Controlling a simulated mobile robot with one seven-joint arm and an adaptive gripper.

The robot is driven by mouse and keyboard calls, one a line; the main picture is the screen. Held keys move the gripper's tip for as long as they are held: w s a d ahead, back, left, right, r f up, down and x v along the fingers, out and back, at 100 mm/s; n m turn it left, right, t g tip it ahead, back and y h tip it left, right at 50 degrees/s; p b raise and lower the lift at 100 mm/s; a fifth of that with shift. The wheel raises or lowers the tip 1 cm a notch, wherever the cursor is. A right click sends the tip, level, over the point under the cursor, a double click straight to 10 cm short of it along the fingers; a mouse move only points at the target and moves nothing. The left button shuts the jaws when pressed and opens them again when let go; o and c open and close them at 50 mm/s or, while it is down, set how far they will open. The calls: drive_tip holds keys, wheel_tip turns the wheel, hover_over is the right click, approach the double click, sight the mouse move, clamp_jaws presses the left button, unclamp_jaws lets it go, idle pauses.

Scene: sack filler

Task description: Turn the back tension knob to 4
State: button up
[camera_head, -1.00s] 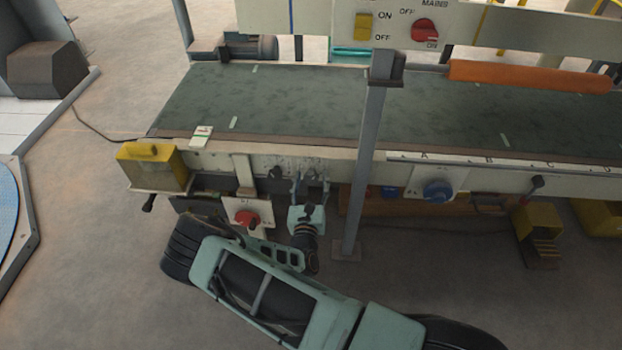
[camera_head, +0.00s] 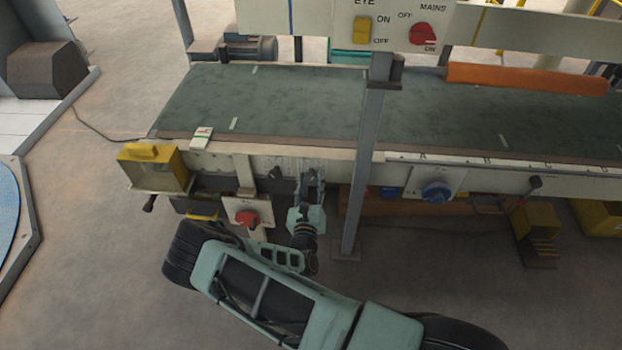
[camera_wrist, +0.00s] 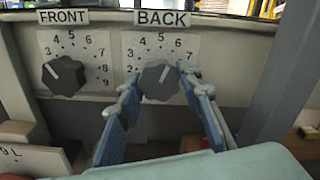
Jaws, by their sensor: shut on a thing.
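The back tension knob (camera_wrist: 158,82) is a dark round knob under the BACK label (camera_wrist: 162,18) in the wrist view. Its white pointer line tilts up and right, roughly toward 6 on the dial; the 4 lies up and left of the knob. My gripper (camera_wrist: 160,77) has one blue-padded finger on each side of this knob and is shut on it. In the head view my gripper (camera_head: 311,176) is at the machine's front panel and hides the back knob.
The front tension knob (camera_wrist: 63,76) is close on the left, its pointer up and left. A grey post (camera_head: 366,160) stands just right of my gripper. A red switch (camera_head: 247,218) is at lower left, a blue one (camera_head: 437,192) farther right. The conveyor belt (camera_head: 270,105) lies above.

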sight(313, 175)
drive_tip(key=n+p, duration=0.2)
drive_tip(key=n, duration=0.3)
drive_tip(key=shift+r, duration=0.15)
drive_tip(key=shift+d+n, duration=0.1)
drive_tip(key=shift+n, duration=2.3)
drive_tip(key=o, duration=1.2)
drive_tip(key=shift+c, duration=0.2)
wheel_tip(313, 175, up, 9)
drive_tip(key=shift+d+f+p, duration=0.1)
drive_tip(key=shift+d+p, duration=0.05)
drive_tip(key=shift+p, duration=0.15)
drive_tip(key=shift+r, duration=0.65)
